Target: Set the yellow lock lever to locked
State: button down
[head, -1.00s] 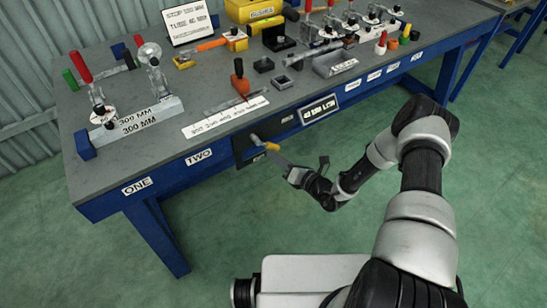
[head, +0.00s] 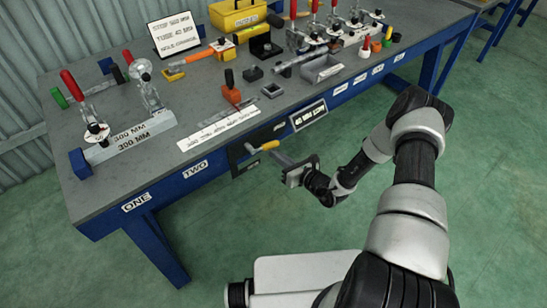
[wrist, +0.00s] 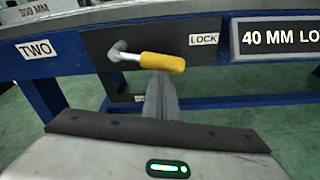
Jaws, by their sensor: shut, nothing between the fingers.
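The lock lever has a yellow grip (wrist: 162,62) on a metal rod, with its pivot on a dark panel (wrist: 95,45) at the bench front. In the wrist view it points right, nearly level, with its tip dipping slightly. The LOCK label (wrist: 204,39) is right of the grip and a little higher. The lever also shows in the head view (head: 270,146). My gripper (wrist: 161,80) is shut and empty, its fingertips right under the yellow grip. I cannot tell if they touch it. The head view shows my gripper (head: 278,154) there too.
A lower label (wrist: 140,98) is partly hidden by my fingers. A "40 MM" sign (wrist: 280,36) is right of the panel. The bench top (head: 215,105) above holds clamps, a yellow box (head: 236,16) and small trays. Open green floor lies in front.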

jog(key=shift+w+d+r+n+p, duration=0.15)
jog(key=shift+r+n+p, duration=0.15)
jog(key=shift+r, duration=0.2)
jog(key=shift+w+d+r+n+p, duration=0.15)
jog(key=shift+r+n, duration=0.15)
jog(key=shift+r, duration=0.3)
